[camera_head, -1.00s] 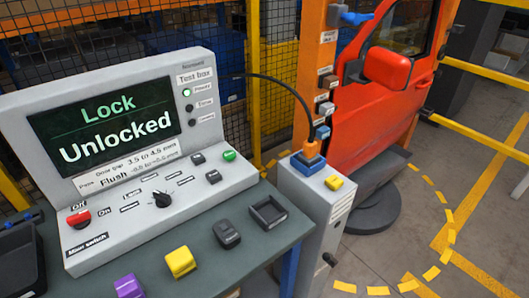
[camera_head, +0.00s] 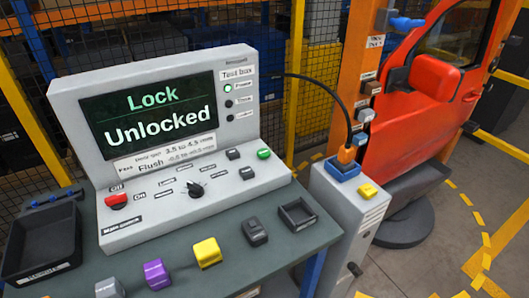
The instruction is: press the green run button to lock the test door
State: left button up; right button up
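The green run button (camera_head: 264,153) is at the right end of the sloped panel of the grey test box (camera_head: 150,232). The box's screen (camera_head: 155,116) reads "Lock" and "Unlocked". A red switch (camera_head: 117,201) marked Off and On and a black rotary knob (camera_head: 196,189) sit on the same panel. The orange-red test door (camera_head: 411,118) stands upright at the right. An orange plug (camera_head: 347,154) with a black cable sits in a blue socket on the grey cabinet. Neither of my grippers is in view.
The table (camera_head: 225,270) holds a yellow block (camera_head: 207,253), a purple block (camera_head: 157,274), a small dark device (camera_head: 254,231), an empty black tray (camera_head: 297,215) and a larger black bin (camera_head: 41,240). A grey cabinet (camera_head: 340,225) stands beside the table. Mesh fencing is behind.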

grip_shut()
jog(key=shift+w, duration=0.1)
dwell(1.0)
